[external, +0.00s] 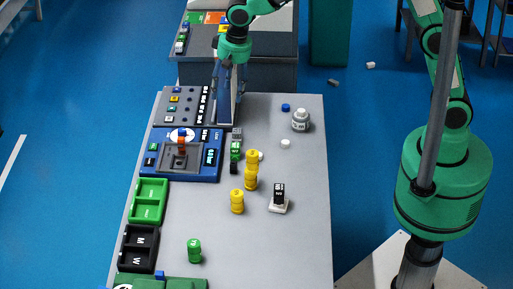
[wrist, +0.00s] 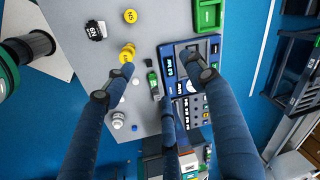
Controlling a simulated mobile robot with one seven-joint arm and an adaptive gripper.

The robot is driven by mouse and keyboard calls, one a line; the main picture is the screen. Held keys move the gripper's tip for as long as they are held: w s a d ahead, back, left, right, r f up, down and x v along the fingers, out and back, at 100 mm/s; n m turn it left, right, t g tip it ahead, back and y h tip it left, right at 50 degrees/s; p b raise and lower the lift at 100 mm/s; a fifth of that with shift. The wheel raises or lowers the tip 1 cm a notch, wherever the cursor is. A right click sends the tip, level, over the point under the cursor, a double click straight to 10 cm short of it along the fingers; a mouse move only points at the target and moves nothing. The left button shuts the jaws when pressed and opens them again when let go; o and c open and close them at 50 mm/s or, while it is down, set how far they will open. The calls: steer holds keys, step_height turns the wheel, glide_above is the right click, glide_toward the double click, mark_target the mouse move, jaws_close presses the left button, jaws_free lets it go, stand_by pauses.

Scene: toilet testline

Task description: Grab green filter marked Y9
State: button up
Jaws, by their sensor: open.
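A small green cylinder (external: 194,250) stands alone near the front of the grey table in the external view; its marking is too small to read. Another small green piece (external: 235,150) sits beside the blue station, in a short row with grey and black parts; it also shows in the wrist view (wrist: 152,78). I cannot read Y9 on either. My gripper (external: 228,118) is over the far part of the table, pointing down. In the wrist view its blue fingers (wrist: 160,72) are spread wide with nothing held between them.
Yellow cylinders (external: 237,201) and a black block on a white base (external: 278,197) stand mid-table. A grey-white round container (external: 300,120) is at the far right. The blue station (external: 208,163), green tray (external: 147,203) and black tray (external: 139,247) line the left edge. The right front is clear.

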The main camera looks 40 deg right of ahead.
steer(key=s+a+f+g+p, duration=0.1)
steer(key=s+a+f, duration=0.2)
steer(key=a+f, duration=0.4)
steer(key=s+a+f, duration=0.3)
steer(key=a+f, duration=0.1)
steer(key=a, duration=0.6)
steer(key=m+h+p, duration=0.1)
steer(key=p, duration=0.1)
glide_above(191, 246)
step_height(191, 246, down, 13)
steer(key=shift+d, duration=0.15)
steer(key=shift+f, duration=4.25)
steer(key=shift+f, duration=2.65)
steer(key=c, duration=1.3)
